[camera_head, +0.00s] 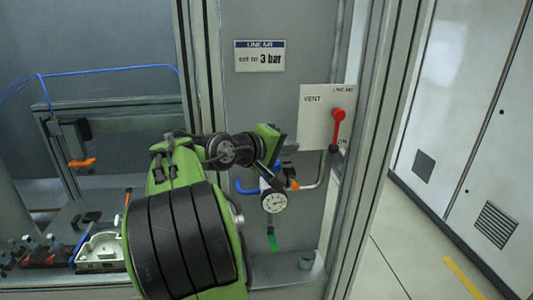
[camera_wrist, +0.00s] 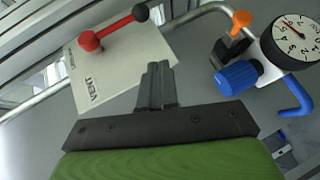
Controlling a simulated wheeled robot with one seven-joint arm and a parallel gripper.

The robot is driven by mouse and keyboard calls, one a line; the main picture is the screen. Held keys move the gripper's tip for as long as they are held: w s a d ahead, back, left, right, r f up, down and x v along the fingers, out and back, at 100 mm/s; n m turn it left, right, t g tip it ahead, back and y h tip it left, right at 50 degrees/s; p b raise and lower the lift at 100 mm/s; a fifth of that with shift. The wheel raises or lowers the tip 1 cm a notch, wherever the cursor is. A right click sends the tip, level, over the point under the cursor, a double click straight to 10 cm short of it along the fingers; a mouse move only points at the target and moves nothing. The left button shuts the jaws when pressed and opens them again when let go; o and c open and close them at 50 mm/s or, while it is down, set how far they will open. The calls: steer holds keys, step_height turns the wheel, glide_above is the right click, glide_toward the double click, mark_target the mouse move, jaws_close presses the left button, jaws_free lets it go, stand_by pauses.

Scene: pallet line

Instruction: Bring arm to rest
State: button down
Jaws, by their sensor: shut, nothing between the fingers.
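My arm, green and black, reaches up in the middle of the head view, in front of a grey panel (camera_head: 299,90). My gripper (camera_wrist: 157,72) shows in the wrist view with its two dark fingers together and nothing between them. The fingers point toward the panel, beside the white VENT plate (camera_wrist: 120,70). They look apart from the red lever (camera_wrist: 112,28). In the head view the fingers are hidden or too small to make out, near the green wrist at the arm's end.
Below hang a round gauge (camera_head: 274,202), a blue knob (camera_wrist: 237,77) and an orange handle (camera_wrist: 241,20). A metal post (camera_head: 375,150) stands right; open floor (camera_head: 400,245) lies beyond.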

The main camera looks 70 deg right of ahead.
steer(key=a, duration=0.2)
steer(key=w+a, duration=0.1)
steer(key=a, duration=0.1)
steer(key=shift+w+a+f, duration=0.1)
steer(key=shift+a+f, duration=0.05)
steer(key=shift+a, duration=0.25)
